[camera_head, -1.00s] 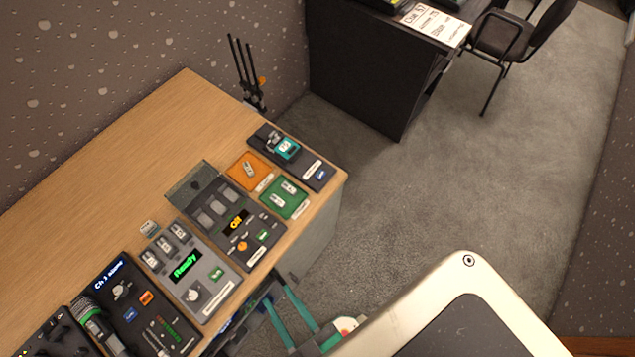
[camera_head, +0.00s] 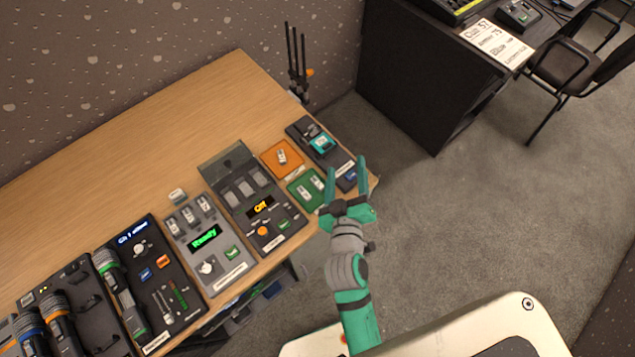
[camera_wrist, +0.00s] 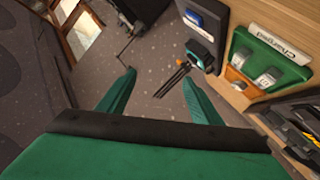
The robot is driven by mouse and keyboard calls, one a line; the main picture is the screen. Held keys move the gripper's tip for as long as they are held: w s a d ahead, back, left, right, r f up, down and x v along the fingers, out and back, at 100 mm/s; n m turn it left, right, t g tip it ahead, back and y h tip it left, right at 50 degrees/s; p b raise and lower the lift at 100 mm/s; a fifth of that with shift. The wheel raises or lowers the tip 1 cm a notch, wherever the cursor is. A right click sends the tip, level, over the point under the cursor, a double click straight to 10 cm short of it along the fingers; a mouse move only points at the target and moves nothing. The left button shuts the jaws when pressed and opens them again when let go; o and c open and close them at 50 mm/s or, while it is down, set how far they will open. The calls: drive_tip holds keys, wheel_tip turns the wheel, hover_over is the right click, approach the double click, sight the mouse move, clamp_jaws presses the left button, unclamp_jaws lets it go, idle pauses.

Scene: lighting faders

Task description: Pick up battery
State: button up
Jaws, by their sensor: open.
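Small pale batteries sit in several places. Two lie in the green tray (camera_head: 306,190), and one battery (camera_head: 282,157) lies in the orange tray (camera_head: 270,163). Several stand in the grey charger marked "Ready" (camera_head: 203,238). One loose battery (camera_head: 177,196) lies on the desk behind that charger. My gripper (camera_head: 346,168) is open and empty, at the desk's right edge, just right of the green tray. In the wrist view my open fingers (camera_wrist: 158,79) point past the desk edge. The green tray (camera_wrist: 262,45), labelled "Charged", is to their right with two batteries (camera_wrist: 268,78).
A dark device with a teal part (camera_head: 322,144) is behind the green tray. A dark unit showing "Off" (camera_head: 259,208) is to its left. Microphones and mixers fill the left front. The desk's (camera_head: 150,130) back area is clear. A black desk (camera_head: 410,85) and chair stand beyond.

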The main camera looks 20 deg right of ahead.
drive_tip(key=w+d+r+m+g+h, duration=0.3)
drive_tip(key=d+r+m+g+h, duration=0.15)
drive_tip(key=d, duration=0.45)
drive_tip(key=w+d+r+m+g+h, duration=0.3)
drive_tip(key=d+r+m+g, duration=0.25)
drive_tip(key=d, duration=0.25)
drive_tip(key=m+g+y, duration=0.5)
drive_tip(key=m+y, duration=0.2)
drive_tip(key=y, duration=0.7)
hover_over(318, 183)
wheel_tip(318, 183, down, 9)
wheel_tip(318, 183, down, 10)
drive_tip(key=shift+w+a+f, duration=0.1)
drive_tip(key=shift+w+f, duration=0.05)
drive_tip(key=shift+f, duration=0.1)
drive_tip(key=c, duration=1.1)
